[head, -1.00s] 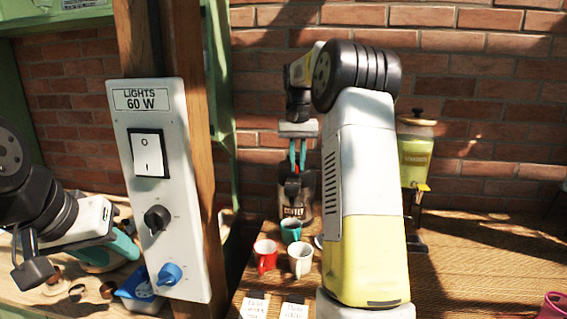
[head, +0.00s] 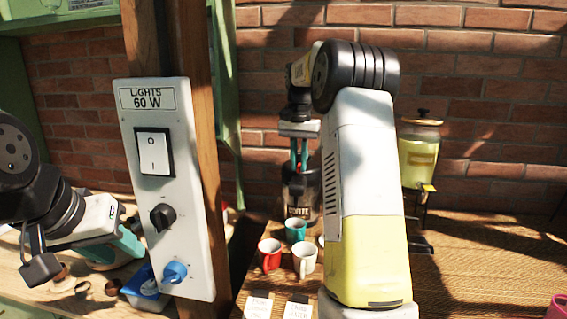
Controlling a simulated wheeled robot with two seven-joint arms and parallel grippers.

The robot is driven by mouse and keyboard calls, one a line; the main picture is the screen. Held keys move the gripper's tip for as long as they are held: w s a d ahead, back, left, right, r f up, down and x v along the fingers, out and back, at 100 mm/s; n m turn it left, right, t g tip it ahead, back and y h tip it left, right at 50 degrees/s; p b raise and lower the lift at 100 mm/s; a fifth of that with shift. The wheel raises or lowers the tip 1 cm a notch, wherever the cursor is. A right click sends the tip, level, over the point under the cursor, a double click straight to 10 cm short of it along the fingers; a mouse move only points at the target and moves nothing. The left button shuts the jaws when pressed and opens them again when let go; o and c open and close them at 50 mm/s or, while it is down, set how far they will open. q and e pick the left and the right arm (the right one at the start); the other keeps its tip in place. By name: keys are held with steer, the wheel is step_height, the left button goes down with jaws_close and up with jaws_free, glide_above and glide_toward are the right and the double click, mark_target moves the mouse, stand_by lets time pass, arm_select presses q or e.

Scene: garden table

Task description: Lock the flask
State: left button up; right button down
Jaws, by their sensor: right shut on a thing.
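The flask (head: 303,200) is a dark, shiny vessel with a pale label reading roughly "COFFEE". It stands upright at the back of the wooden table, partly hidden by my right arm. My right gripper (head: 299,166) points down from above, with its teal fingers shut on the dark top part of the flask. The exact part between the fingertips is too small and dark to tell. My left gripper (head: 122,250) is low at the left, apart from the flask and partly behind the switch panel. Its finger gap is not clear.
A teal cup (head: 295,230), a red mug (head: 270,255) and a white mug (head: 305,260) stand in front of the flask. Two cards lie before them. A yellow dispenser (head: 420,155) stands at right. The switch panel (head: 165,215) on a post separates the arms.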

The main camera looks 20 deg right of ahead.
steer(key=c, duration=1.4)
jaws_free()
steer(key=shift+r, duration=0.15)
step_height(320, 180, up, 7)
steer(key=shift+w+f, duration=0.1)
steer(key=shift+r, duration=0.4)
